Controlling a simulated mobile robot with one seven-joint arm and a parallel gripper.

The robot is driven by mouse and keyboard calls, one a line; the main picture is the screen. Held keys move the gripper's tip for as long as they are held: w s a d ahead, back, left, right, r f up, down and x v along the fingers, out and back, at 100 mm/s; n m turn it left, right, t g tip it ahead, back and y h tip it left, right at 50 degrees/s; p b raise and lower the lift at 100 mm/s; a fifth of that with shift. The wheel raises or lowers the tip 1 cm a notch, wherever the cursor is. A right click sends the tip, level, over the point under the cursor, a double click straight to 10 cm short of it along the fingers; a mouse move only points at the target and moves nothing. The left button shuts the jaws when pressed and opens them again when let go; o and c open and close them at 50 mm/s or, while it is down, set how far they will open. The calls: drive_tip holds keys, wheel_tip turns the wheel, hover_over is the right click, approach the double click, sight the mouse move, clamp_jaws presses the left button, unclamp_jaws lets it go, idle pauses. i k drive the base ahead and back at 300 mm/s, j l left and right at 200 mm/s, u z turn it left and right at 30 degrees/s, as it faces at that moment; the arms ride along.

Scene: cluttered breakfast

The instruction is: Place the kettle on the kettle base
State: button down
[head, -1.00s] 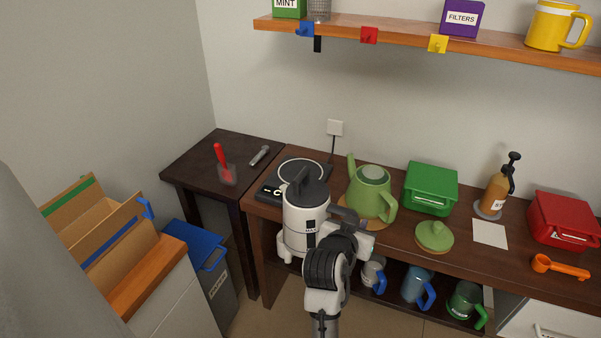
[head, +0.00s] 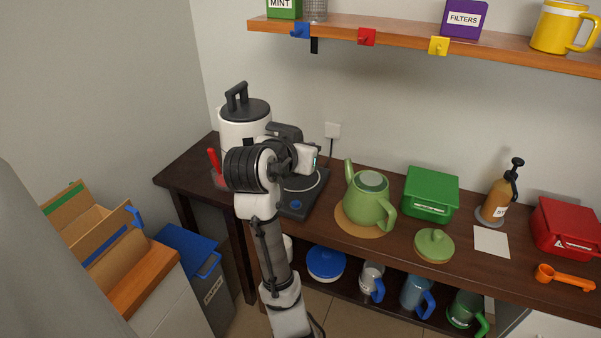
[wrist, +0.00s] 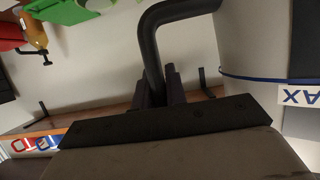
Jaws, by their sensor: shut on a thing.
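The white kettle (head: 240,130) with a black lid and black handle is upright in the head view, at the left end of the counter. It appears raised, left of the kettle base. My gripper (wrist: 160,90) is shut on its black handle (wrist: 150,45), and the kettle's body (wrist: 245,40) fills the right of the wrist view. In the head view my arm hides the fingertips and the kettle's lower part. The black kettle base (head: 296,208), with a pale ring and blue knob, lies on the counter, partly hidden behind my wrist. Its visible top is bare.
A green teapot (head: 369,204) stands on a round mat (head: 350,222) right of the base. A green box (head: 431,194) and green lid (head: 434,246) are farther right. A red-handled tool (head: 214,163) is on the dark side table (head: 178,178). The wooden shelf (head: 400,43) is above.

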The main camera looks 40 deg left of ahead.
sight(306, 178)
drive_tip(key=i+j, duration=0.15)
drive_tip(key=i, duration=0.3)
drive_tip(key=i+j, duration=0.15)
drive_tip(key=i, duration=0.25)
